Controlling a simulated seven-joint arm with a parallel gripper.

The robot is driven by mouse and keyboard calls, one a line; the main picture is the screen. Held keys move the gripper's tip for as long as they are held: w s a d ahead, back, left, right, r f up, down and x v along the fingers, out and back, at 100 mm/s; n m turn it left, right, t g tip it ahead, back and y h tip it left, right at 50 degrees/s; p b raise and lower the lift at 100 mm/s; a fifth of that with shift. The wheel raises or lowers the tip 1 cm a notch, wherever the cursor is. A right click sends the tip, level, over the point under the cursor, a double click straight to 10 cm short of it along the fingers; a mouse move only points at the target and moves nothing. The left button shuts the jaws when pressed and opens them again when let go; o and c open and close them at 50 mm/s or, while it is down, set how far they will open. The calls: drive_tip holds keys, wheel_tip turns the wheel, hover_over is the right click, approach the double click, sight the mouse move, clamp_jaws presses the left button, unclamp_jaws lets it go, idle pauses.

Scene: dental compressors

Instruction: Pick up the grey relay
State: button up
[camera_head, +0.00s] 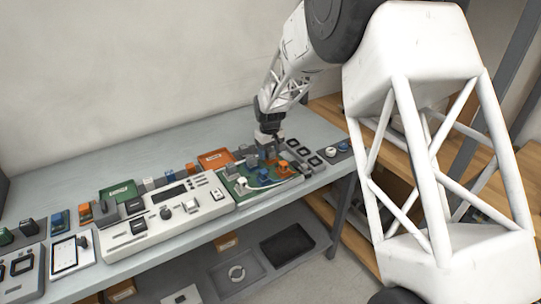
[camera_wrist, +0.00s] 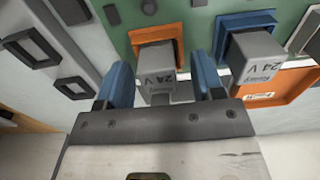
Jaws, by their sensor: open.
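A grey relay (camera_wrist: 155,66) marked "24 V" stands in an orange socket (camera_wrist: 160,35) in the wrist view. A second grey relay (camera_wrist: 255,58), also marked "24 V", stands in a blue socket (camera_wrist: 245,20) to its right. My gripper (camera_wrist: 163,72) is open, its blue fingers on either side of the relay in the orange socket, with nothing clearly gripped. I cannot tell whether the fingers touch it. In the head view my gripper (camera_head: 269,146) points down over the right part of the bench; the relays there are too small to tell apart.
The sockets sit on a green board (camera_wrist: 200,15). An orange tray (camera_wrist: 285,85) lies close to the right relay. Black square frames (camera_wrist: 32,47) lie at the left. In the head view, a white control panel (camera_head: 165,215) and several small parts crowd the bench (camera_head: 110,165); its back strip is clear.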

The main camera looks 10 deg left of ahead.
sight(270, 149)
drive_tip(key=shift+c, duration=0.3)
drive_tip(key=c, duration=0.9)
drive_tip(key=shift+r, duration=0.2)
drive_tip(key=shift+c, duration=0.2)
drive_tip(key=shift+r, duration=4.85)
